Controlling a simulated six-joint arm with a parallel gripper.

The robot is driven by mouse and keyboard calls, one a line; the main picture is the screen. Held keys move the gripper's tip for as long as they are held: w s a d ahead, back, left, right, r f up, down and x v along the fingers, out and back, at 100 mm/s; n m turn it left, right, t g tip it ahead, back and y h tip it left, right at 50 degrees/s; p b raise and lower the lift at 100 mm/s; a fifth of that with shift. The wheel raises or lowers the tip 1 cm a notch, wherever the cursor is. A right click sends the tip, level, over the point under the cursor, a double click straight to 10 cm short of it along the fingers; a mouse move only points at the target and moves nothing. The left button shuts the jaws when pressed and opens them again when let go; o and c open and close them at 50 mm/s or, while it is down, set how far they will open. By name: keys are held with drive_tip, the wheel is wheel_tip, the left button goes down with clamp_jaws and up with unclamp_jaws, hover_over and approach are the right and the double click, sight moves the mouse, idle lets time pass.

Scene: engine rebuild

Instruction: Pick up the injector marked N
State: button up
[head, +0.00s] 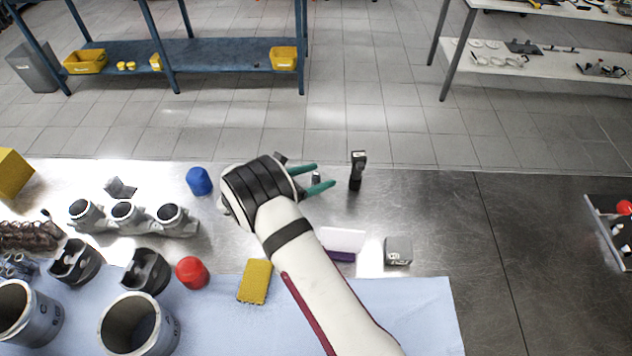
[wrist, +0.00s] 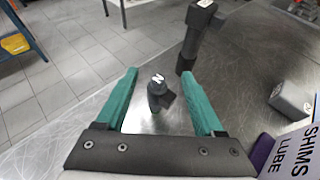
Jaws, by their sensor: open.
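The injector's lower end is partly hard to make out.
A taller dark part with a pale top (head: 357,170) stands just beyond the fingertips. A grey block (head: 398,251) and a white-and-purple SHIMS LUBE box (head: 342,241) stand nearer. A blue cap (head: 199,181) and engine parts lie left. The table to the right is mostly clear.

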clamp_jaws()
